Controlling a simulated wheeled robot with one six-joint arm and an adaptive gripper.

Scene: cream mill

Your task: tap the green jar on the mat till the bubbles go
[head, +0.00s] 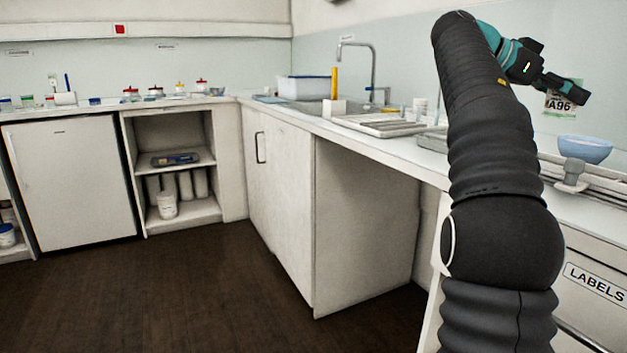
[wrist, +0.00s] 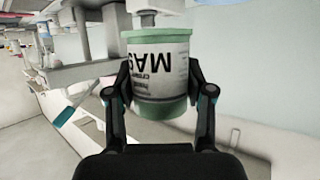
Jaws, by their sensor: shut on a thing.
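The green jar (wrist: 160,104) fills the middle of the wrist view, with green ends and a white label whose dark letters appear upside down. My gripper (head: 571,91) is shut on it, one finger against each side. In the head view my gripper is at the upper right, raised above the right-hand counter. A white patch with dark letters and some green shows by the fingers there; I cannot tell whether it is the jar or a wall sign. I cannot make out the mat in either view, nor any bubbles in the jar.
Drawers marked LABELS (head: 594,283) are below right. The dark floor (head: 180,300) is clear.

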